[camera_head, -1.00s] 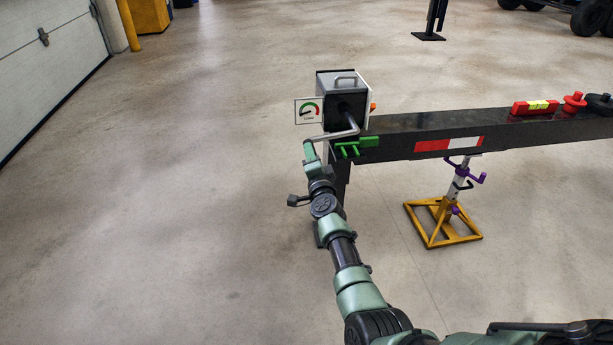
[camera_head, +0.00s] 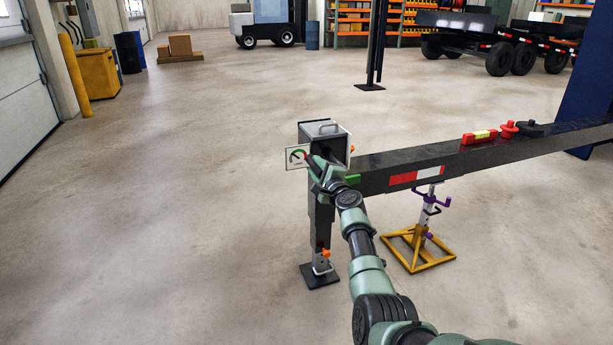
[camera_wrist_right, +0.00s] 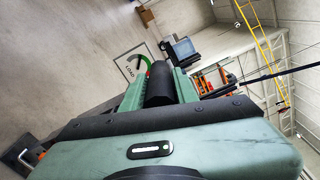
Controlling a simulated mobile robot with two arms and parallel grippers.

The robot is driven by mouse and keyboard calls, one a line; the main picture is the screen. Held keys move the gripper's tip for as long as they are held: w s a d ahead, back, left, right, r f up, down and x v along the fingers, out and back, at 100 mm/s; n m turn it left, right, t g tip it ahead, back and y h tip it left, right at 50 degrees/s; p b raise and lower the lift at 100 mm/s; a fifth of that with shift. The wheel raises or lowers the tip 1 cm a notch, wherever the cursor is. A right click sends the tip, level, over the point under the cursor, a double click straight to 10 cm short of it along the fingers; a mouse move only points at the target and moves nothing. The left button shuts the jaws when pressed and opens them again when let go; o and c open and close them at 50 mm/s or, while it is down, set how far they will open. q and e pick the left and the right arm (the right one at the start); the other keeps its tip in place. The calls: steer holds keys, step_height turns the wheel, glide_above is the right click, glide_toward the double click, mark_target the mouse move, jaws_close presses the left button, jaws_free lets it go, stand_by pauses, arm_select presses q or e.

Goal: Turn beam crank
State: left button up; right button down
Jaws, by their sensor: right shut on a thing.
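The black steel beam (camera_head: 440,163) runs from the middle to the right. At its left end is a grey crank housing (camera_head: 325,138) with a handle on top. My right gripper (camera_head: 314,163) is in front of the housing and mostly hides the crank in the head view. In the right wrist view, my right gripper (camera_wrist_right: 160,85) is shut around a dark cylindrical grip (camera_wrist_right: 158,84), apparently the crank handle. A gauge card (camera_head: 295,157) with a green arc is partly hidden beside it; it also shows in the wrist view (camera_wrist_right: 138,62). My left gripper is out of view.
A leg with a foot plate (camera_head: 320,275) stands under the beam's left end. A yellow-based jack stand (camera_head: 418,248) is under the beam. A red level (camera_head: 480,137) lies on top. Floor at left is clear; trailers and shelves stand far back.

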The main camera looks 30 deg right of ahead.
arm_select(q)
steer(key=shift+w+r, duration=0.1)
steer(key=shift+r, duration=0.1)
arm_select(e)
steer(key=shift+d+r, duration=0.1)
steer(key=shift+r, duration=0.2)
steer(key=c, duration=1.1)
jaws_free()
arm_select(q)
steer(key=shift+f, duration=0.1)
arm_select(e)
steer(key=shift+f, duration=0.1)
steer(key=shift+f, duration=0.1)
